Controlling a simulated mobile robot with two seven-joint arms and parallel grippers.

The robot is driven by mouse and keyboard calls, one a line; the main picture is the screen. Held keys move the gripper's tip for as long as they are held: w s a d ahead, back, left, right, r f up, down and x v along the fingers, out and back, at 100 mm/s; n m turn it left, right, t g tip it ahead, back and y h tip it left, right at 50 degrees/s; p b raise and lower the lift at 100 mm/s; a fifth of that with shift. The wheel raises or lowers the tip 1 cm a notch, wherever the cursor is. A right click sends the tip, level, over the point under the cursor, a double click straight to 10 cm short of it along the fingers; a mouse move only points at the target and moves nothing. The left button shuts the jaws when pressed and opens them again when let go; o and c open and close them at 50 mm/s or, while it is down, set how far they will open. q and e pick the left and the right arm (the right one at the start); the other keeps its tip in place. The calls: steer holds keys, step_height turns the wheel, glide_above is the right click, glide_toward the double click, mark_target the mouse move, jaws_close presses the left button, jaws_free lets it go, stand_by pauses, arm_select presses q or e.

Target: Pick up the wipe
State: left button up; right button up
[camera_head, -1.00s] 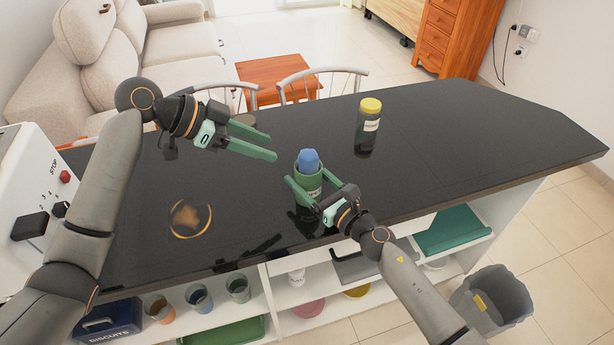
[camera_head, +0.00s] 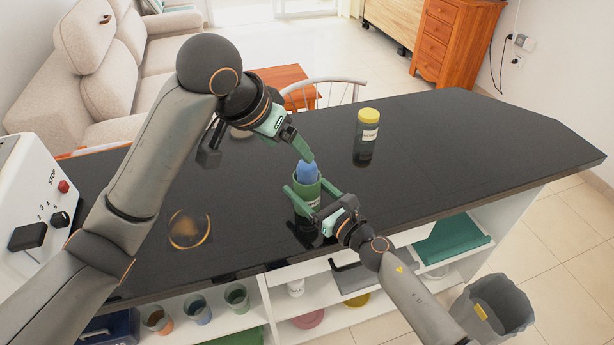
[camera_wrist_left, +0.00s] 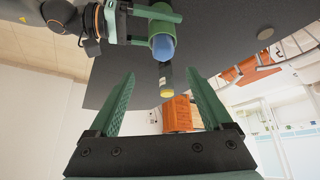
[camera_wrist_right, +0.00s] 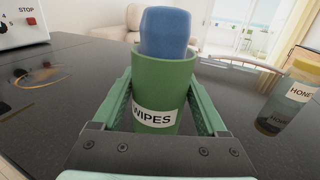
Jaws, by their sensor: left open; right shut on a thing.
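The wipe is a blue rounded block (camera_head: 308,171) that sticks up out of a green canister (camera_head: 304,195) on the dark counter. The canister has a white "WIPES" label, clear in the right wrist view (camera_wrist_right: 155,118). My right gripper (camera_head: 306,197) is shut around the canister's sides. My left gripper (camera_head: 303,150) is open and empty, just above and behind the wipe. In the left wrist view the blue wipe (camera_wrist_left: 163,47) lies beyond the open fingers (camera_wrist_left: 160,100), apart from them. The wipe's lower part is hidden inside the canister.
A honey jar with a yellow lid (camera_head: 367,137) stands right of the canister on the counter (camera_head: 450,150). A white appliance (camera_head: 35,195) is at the left. A grey bin (camera_head: 495,308) stands on the floor. The counter's right side is clear.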

mark_target(305, 167)
arm_select(q)
steer(key=shift+n+t+y, duration=0.3)
steer(key=shift+n+y, duration=0.1)
steer(key=shift+n, duration=0.3)
steer(key=x, duration=1.1)
steer(key=shift+d+r, duration=0.15)
steer(key=shift+d, duration=0.15)
steer(key=shift+c, duration=0.3)
jaws_close()
